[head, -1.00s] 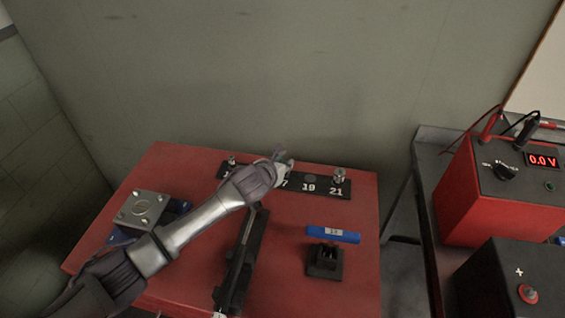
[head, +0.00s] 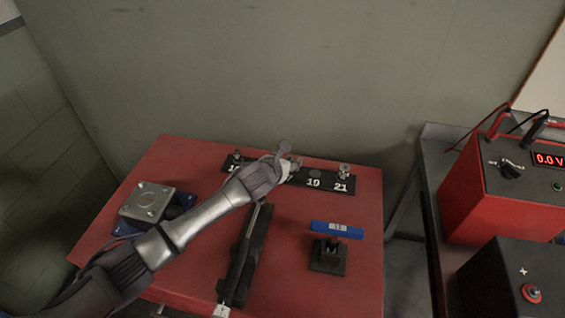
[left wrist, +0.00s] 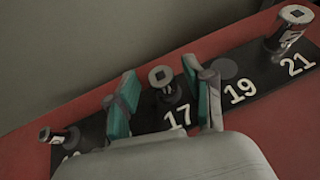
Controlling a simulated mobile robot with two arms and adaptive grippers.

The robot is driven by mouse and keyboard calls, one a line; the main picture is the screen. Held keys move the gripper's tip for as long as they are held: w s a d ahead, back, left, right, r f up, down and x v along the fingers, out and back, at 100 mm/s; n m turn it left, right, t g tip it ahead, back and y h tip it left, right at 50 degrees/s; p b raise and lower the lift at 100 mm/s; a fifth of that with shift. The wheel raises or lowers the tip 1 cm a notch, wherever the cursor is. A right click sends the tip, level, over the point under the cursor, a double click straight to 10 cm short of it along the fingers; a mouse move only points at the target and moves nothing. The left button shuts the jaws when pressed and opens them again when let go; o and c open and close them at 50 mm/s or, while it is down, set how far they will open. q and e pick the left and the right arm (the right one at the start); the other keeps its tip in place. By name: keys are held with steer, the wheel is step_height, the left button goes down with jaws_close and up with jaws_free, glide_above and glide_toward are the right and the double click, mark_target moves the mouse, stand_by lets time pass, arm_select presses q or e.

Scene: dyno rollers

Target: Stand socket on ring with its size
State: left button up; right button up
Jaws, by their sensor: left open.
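A black rail (head: 318,181) with white size numbers lies along the back of the red top; it also shows in the left wrist view (left wrist: 262,80). My left gripper (head: 291,155) is over its middle. In the left wrist view, the open fingers (left wrist: 162,98) stand on either side of a metal socket (left wrist: 163,77) at 17, with gaps showing. A larger socket (left wrist: 290,27) stands at 21, and another (left wrist: 58,136) at the left end, its number partly hidden. The round spot at 19 (left wrist: 227,69) is bare. Any spot behind the left finger is hidden. My right gripper is out of view.
On the red top (head: 185,240) are a metal block (head: 148,202) at left, a long black tool or case (head: 246,255), a blue bar (head: 336,229) and a black holder (head: 328,256). A red meter box (head: 490,200) stands on the right-hand table. The wall is close behind.

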arm_select(q)
steer(key=v, duration=1.2)
steer(key=shift+b, duration=0.45)
steer(key=shift+f, duration=0.1)
